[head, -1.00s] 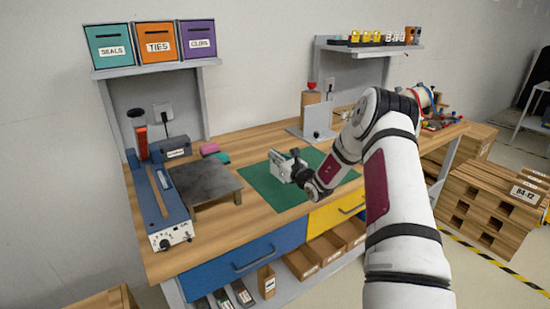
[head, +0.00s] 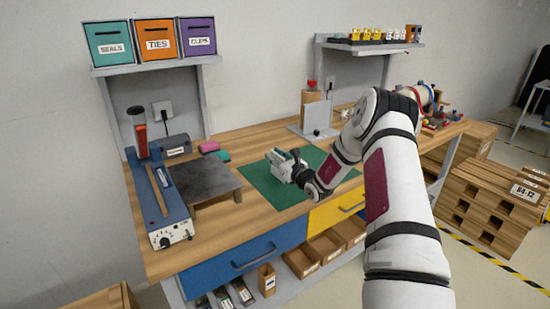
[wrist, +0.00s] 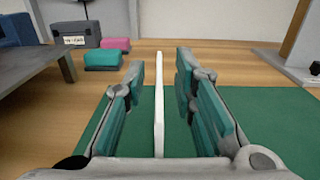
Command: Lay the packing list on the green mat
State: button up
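The green mat (head: 265,190) lies flat on the wooden workbench, right of the dark low platform. My gripper (head: 284,166) is low over the mat's middle. In the wrist view my gripper (wrist: 160,66) has its teal-padded fingers spread apart. A thin white sheet, apparently the packing list (wrist: 159,105), stands edge-on between them, with a gap on each side. Its face does not show, and I cannot tell whether its lower edge touches the mat. In the head view the fingers largely hide it.
The dark platform (head: 205,180) and a blue sealer-like device (head: 168,205) stand left of the mat. Pink (head: 209,147) and teal blocks lie behind it. A grey upright stand (head: 317,118) is at the back. Bare wood surrounds the mat.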

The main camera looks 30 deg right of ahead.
jog(key=shift+s+r, duration=0.15)
jog(key=shift+r, duration=0.25)
jog(key=s, duration=1.1)
jog(key=shift+s+d+f, duration=0.1)
jog(key=shift+d, duration=0.15)
jog(key=shift+s+a, duration=0.15)
jog(key=a+r+n+g+y, duration=0.1)
jog(key=a+r+n+y, duration=0.5)
jog(key=a, duration=0.4)
jog(key=s+a+r+n+g+y, duration=0.1)
jog(key=s+a+r+n+g, duration=0.3)
jog(key=a, duration=0.3)
jog(key=s+a+r+n+g+y, duration=0.2)
jog(key=s+a+r+n+g, duration=0.1)
jog(key=s+a+n, duration=0.4)
jog(key=s+a+r+n+g+y, duration=0.1)
jog(key=s+a+r+n+g, duration=0.2)
jog(key=a, duration=0.5)
jog(key=s+a+r+n+g+h, duration=0.15)
jog(key=s+n+g+h, duration=0.45)
jog(key=s+n, duration=0.9)
jog(key=s+d+r+t+h, duration=0.1)
jog(key=s+d+t+h, duration=0.2)
jog(key=s, duration=0.6)
jog(key=d+h, duration=0.2)
jog(key=d, duration=0.1)
jog(key=shift+d+r, duration=0.15)
jog(key=shift+r, duration=0.1)
